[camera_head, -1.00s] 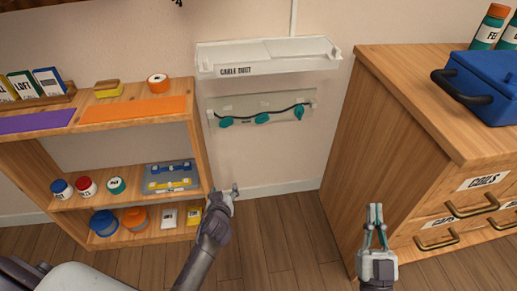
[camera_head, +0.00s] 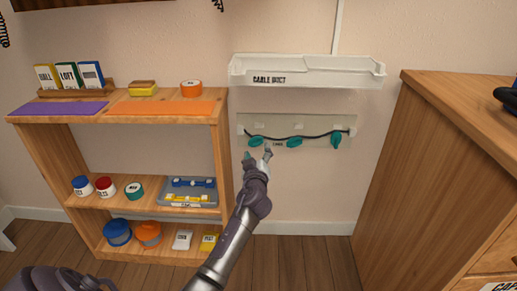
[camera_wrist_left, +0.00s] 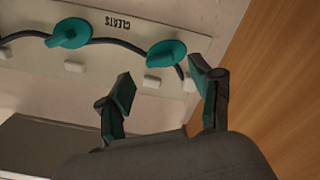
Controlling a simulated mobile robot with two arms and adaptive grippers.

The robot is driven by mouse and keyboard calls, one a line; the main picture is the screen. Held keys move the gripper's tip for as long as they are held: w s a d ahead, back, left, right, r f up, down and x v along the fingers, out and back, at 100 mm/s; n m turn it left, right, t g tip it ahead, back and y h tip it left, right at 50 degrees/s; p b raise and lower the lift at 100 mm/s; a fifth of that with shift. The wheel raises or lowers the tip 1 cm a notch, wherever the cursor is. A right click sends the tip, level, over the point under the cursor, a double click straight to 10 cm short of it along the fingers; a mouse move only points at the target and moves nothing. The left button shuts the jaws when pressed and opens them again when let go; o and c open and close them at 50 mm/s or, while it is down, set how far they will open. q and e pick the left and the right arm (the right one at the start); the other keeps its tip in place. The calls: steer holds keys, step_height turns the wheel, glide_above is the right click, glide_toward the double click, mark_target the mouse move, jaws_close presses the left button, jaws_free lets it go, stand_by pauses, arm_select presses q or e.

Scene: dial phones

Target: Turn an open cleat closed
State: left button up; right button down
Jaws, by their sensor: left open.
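A pale cleat panel (camera_head: 314,122) is on the wall, with a dark cable strung across it. Three teal cleats sit along the cable: left (camera_head: 256,141), middle (camera_head: 294,142) and right (camera_head: 336,142). The right one stands upright; the other two lie more sideways. My left gripper (camera_head: 258,155) is open and empty, just below the left cleat. The left wrist view shows the panel upside down, with the left cleat (camera_wrist_left: 166,53) ahead of the open fingers (camera_wrist_left: 164,82) and apart from them, and the middle cleat (camera_wrist_left: 72,33) farther left. My right gripper is out of view.
A white cable duct (camera_head: 310,78) juts from the wall above the panel. A wooden shelf (camera_head: 222,170) with jars and boxes stands close on the left. A wooden cabinet (camera_head: 420,190) stands on the right. Bare wall lies below the panel.

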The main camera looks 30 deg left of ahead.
mark_target(258, 144)
arm_select(q)
steer(key=shift+b+x, duration=0.45)
steer(key=shift+x, duration=1.85)
steer(key=shift+r, duration=0.1)
steer(key=c, duration=1.1)
